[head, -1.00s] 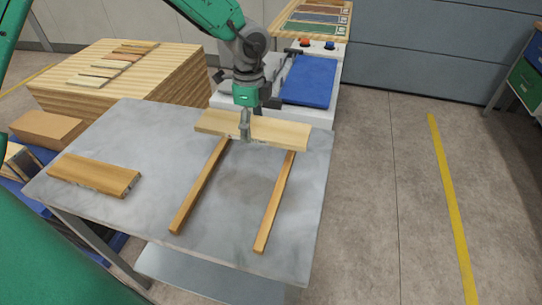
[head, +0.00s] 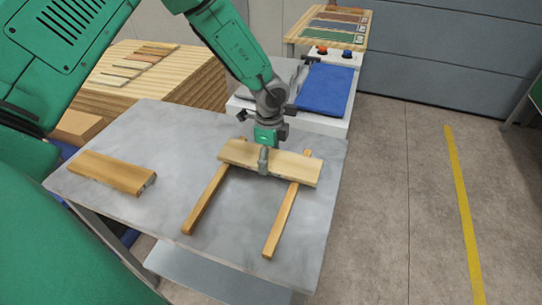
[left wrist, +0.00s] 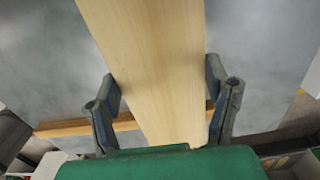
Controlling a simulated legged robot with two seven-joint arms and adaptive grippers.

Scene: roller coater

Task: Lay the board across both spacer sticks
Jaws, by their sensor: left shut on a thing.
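The pale wooden board (head: 295,168) lies crosswise over both spacer sticks, near their far ends. I cannot tell whether it touches them or is just above. The left spacer stick (head: 207,199) and the right spacer stick (head: 281,221) lie on the grey table, roughly parallel. My left gripper (head: 263,161) is shut on the board near its middle. In the left wrist view the gripper's fingers (left wrist: 163,105) flank the board (left wrist: 150,50), and one stick (left wrist: 75,127) passes beneath it. My right gripper is not in view.
Another wooden board (head: 110,172) lies at the left of the grey table (head: 160,212). Behind the table stand a white machine with a blue pad (head: 325,90) and a stack of wood (head: 190,80). The table front is clear.

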